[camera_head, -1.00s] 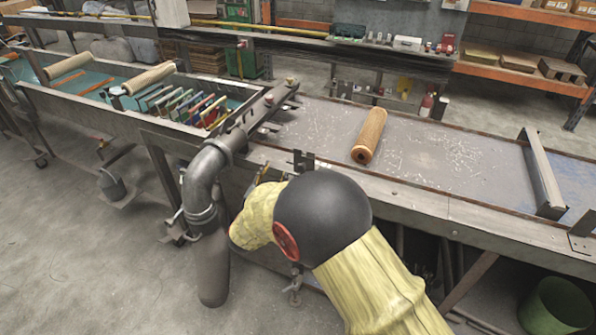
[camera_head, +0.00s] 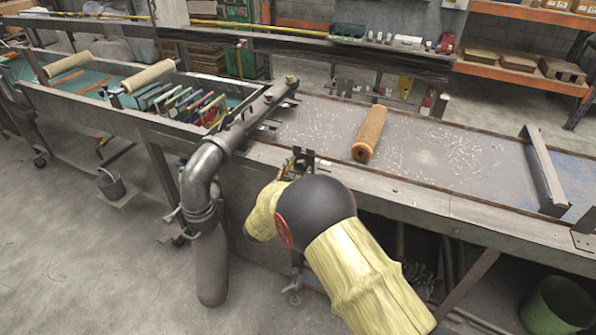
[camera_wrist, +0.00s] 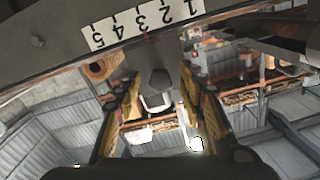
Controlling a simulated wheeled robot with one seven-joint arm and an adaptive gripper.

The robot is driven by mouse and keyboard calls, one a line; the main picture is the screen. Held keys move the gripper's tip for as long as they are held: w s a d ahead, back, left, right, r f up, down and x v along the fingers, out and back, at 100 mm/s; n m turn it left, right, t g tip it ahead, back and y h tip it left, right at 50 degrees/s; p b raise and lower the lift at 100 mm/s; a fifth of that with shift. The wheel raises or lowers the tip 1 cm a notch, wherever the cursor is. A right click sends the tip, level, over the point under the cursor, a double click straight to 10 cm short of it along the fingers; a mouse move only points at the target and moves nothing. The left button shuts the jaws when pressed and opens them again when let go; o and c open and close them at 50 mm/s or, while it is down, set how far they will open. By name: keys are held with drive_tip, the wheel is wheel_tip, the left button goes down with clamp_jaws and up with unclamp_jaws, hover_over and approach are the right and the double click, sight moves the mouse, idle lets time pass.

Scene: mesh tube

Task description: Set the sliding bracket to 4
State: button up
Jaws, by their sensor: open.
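The sliding bracket shows in the wrist view as a grey block (camera_wrist: 156,92) below the scale. A white scale strip (camera_wrist: 128,27) numbered 1 to 5 appears upside down, with 1 at the right and 5 at the left. A small red mark shows by the strip near 3. My gripper (camera_wrist: 158,80) is open, its yellow-and-black fingers on either side of the block; I cannot tell whether they touch it. In the head view my gripper (camera_head: 291,164) is at the table's near edge, partly hidden by my wrist, beside dark bracket plates (camera_head: 303,157).
A grey bent pipe (camera_head: 205,165) stands left of my arm. An orange-brown roller (camera_head: 369,134) lies on the table (camera_head: 430,160), and a metal crossbar (camera_head: 542,170) spans its right part. A trough with coloured frames (camera_head: 185,103) is at the left.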

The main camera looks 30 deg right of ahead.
drive_tip(key=c, duration=0.3)
clamp_jaws()
idle(0.7)
